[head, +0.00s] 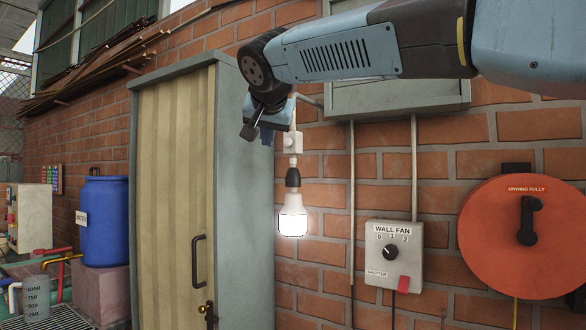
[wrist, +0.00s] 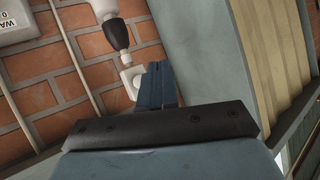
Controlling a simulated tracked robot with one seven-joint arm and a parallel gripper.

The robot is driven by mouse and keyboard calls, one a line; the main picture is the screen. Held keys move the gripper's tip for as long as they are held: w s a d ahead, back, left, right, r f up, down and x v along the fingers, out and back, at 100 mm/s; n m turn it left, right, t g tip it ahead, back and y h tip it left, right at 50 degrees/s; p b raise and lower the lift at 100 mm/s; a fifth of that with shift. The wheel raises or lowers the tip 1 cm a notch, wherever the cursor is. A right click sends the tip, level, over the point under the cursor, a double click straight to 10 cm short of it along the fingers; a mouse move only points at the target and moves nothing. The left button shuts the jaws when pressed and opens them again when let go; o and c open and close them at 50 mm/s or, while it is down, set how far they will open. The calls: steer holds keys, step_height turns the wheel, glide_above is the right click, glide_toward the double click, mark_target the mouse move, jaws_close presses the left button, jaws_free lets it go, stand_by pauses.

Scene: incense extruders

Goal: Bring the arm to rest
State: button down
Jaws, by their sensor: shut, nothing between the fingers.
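My arm reaches in from the upper right in the head view, and my gripper (head: 267,138) points down in front of the wall, beside the grey door frame and above the hanging lit bulb (head: 292,214). In the wrist view my gripper (wrist: 158,72) is shut, its blue fingers together with nothing between them. The bulb's dark socket (wrist: 118,36) and a white wall fitting (wrist: 131,78) show just beyond the fingers. I cannot tell whether the fingers touch the fitting.
A grey wall fan box (head: 394,254) with a dial and a red switch is on the brick wall. An orange hose reel (head: 524,236) is at the right. A yellowish door (head: 175,200) stands left of the bulb. A blue barrel (head: 104,222) stands on a block farther left.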

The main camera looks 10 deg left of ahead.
steer(key=s+d+f+g+h, duration=0.1)
steer(key=s+d+f, duration=0.1)
steer(key=d+f, duration=0.5)
steer(key=s+d+f+g+h, duration=0.15)
steer(key=d+f, duration=0.25)
steer(key=d, duration=0.6)
steer(key=s+d+f+g+h, duration=0.1)
steer(key=s+d+f, duration=0.3)
steer(key=d, duration=0.5)
steer(key=s+d+f+g, duration=0.1)
steer(key=s+d+f, duration=0.5)
steer(key=f, duration=0.4)
steer(key=s+d+f+g, duration=0.1)
steer(key=s+d+f, duration=0.6)
steer(key=s+f, duration=0.1)
steer(key=shift+s+f+g, duration=0.2)
steer(key=shift+f+g, duration=0.15)
steer(key=shift+f, duration=0.5)
